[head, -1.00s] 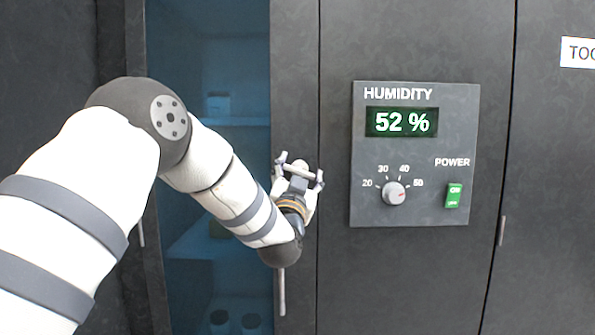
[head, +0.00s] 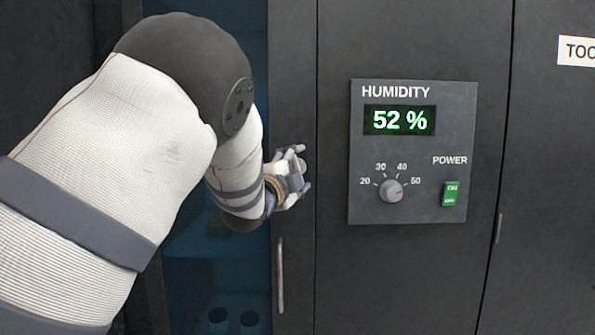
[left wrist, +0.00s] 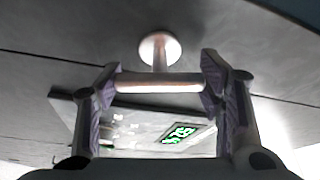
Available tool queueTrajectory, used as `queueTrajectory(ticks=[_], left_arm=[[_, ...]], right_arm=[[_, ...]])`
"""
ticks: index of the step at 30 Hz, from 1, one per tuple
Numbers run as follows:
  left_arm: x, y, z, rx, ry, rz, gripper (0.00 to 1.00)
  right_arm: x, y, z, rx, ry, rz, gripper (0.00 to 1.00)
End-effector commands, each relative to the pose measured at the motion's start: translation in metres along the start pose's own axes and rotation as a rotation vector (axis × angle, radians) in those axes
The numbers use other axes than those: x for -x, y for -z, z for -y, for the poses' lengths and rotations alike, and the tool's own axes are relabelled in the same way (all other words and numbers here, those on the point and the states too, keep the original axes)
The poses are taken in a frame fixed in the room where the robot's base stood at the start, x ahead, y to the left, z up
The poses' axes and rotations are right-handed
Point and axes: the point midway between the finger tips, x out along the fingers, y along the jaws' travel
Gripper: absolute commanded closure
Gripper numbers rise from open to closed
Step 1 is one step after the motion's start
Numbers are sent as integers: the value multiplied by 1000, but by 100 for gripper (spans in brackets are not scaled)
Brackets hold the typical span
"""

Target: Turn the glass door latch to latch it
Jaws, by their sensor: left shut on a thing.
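The glass door latch (left wrist: 160,83) is a pale metal crossbar on a short stem with a round base (left wrist: 159,49), fixed to the dark door frame. In the left wrist view the two fingers of my left gripper (left wrist: 160,86) press on the two ends of the crossbar. In the head view my left gripper (head: 292,172) is at the frame right of the blue-tinted glass door (head: 215,270). There the gripper and my arm largely hide the latch. My right gripper is not in view.
A humidity panel (head: 411,215) reading 52 % is right of my gripper, with a dial (head: 391,190) and a green power switch (head: 450,194). A vertical door handle (head: 280,275) is just below my gripper. The dark cabinet front between gripper and panel is clear.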

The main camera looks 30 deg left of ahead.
Motion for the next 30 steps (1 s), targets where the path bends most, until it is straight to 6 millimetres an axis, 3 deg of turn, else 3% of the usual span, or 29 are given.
queueTrajectory(ticks=[12,30], left_arm=[[0,0,2,-198,-79,0,66],[0,0,1,-239,-97,0,66]], right_arm=[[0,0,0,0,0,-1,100],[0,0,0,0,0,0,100]])
